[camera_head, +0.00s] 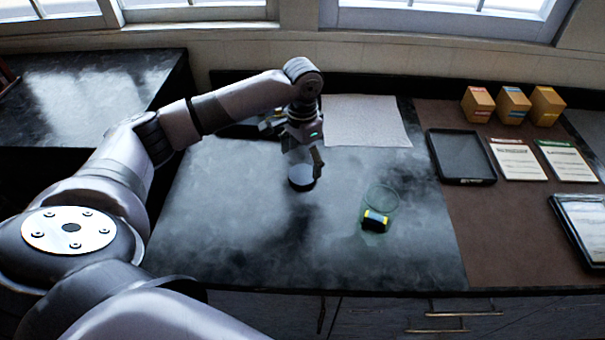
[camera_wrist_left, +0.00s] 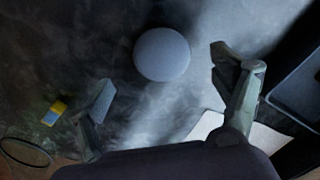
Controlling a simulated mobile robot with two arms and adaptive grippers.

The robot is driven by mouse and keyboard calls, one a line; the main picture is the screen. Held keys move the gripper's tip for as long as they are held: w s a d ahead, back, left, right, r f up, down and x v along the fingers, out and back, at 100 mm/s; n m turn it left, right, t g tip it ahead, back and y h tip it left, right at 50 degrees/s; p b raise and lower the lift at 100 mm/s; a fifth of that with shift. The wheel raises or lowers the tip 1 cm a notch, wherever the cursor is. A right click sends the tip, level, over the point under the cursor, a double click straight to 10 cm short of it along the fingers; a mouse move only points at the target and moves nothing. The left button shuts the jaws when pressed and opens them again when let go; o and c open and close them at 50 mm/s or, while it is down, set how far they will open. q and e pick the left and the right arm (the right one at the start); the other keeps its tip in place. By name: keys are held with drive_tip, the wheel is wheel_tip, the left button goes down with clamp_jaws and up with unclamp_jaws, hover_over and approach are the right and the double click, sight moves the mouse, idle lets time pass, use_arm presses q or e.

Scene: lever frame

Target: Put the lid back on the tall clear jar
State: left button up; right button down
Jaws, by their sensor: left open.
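The lid is a round grey disc (camera_head: 301,177) lying on the dark worktop. It shows as a smooth circle in the left wrist view (camera_wrist_left: 162,54). My left gripper (camera_head: 303,160) is open and points down above the lid. In the wrist view its fingers (camera_wrist_left: 161,78) stand apart, one toward each side of the lid, and hold nothing. The clear jar (camera_head: 381,198) stands to the right of the lid, its top rim open, with a yellow and dark label low at its front. In the wrist view its rim (camera_wrist_left: 25,152) shows at lower left. My right gripper is out of view.
A light sheet (camera_head: 365,120) lies behind the jar. On the brown mat (camera_head: 440,203) at right are a black tray (camera_head: 460,157), cards (camera_head: 517,160), several small tan boxes (camera_head: 513,105) and a framed tablet-like item (camera_head: 583,225). The worktop around the jar is clear.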

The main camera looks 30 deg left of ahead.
sight(302, 175)
use_arm(q)
wheel_tip(302, 175, down, 5)
drive_tip(key=shift+a+r+p, duration=0.1)
drive_tip(key=shift+p, duration=0.55)
drive_tip(key=shift+c, duration=0.2)
drive_tip(key=c, duration=0.9)
